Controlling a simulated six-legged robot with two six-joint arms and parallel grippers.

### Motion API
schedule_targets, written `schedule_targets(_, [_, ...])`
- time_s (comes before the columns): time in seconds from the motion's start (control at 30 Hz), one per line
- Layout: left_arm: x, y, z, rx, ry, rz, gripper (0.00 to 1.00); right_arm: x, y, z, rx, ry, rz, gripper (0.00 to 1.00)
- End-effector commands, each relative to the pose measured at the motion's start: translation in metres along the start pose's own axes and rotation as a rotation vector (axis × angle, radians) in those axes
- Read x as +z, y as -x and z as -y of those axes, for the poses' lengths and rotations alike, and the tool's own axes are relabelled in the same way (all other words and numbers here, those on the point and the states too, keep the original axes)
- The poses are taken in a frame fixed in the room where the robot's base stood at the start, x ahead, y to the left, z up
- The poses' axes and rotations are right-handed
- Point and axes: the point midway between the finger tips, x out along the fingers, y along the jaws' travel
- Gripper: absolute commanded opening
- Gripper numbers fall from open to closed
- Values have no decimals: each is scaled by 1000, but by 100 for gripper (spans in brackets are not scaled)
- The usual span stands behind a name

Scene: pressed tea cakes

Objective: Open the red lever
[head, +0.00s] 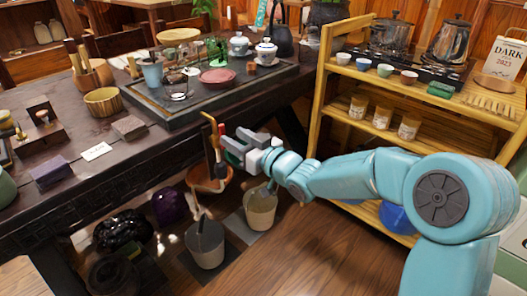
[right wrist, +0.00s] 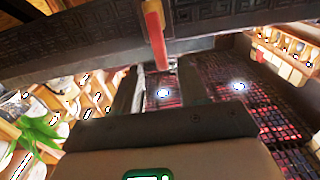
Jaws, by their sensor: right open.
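The red lever (right wrist: 153,27) shows in the right wrist view as a narrow upright red bar at top centre, in front of a dark patterned band. In the head view a small red piece (head: 222,129) shows at the table's front edge, just beyond my gripper; it looks like the same lever. My right gripper (head: 227,146) is open and close to it. In the right wrist view my fingers (right wrist: 163,85) are apart with nothing seen between them, and the lever stands just past their tips. I cannot tell whether they touch. My left gripper is out of view.
The dark table (head: 100,172) holds a tea tray (head: 215,103) with cups and pots. A wooden shelf (head: 316,95) with jars and cups stands at right. Buckets (head: 206,245) and dark pots sit on the floor below. A curved tan stick (head: 212,128) is beside my gripper.

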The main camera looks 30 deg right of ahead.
Motion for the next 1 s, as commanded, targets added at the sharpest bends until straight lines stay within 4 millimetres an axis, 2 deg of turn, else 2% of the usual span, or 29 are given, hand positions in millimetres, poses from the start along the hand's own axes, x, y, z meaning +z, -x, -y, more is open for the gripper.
schedule_targets(0.03, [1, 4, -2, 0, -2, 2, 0, -3, 15, -1, 3, -1, 1, 43])
schedule_targets(0.2, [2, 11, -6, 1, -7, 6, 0, -2, 61, -1, 5, -2, 2, 43])
schedule_targets(0.43, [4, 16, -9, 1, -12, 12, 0, -2, 106, -1, 4, -1, 0, 43])
schedule_targets(0.63, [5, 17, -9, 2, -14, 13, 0, 0, 121, 0, 1, -2, 0, 43])
schedule_targets(1.0, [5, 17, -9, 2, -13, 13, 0, 0, 121, 0, 0, -2, 0, 43])
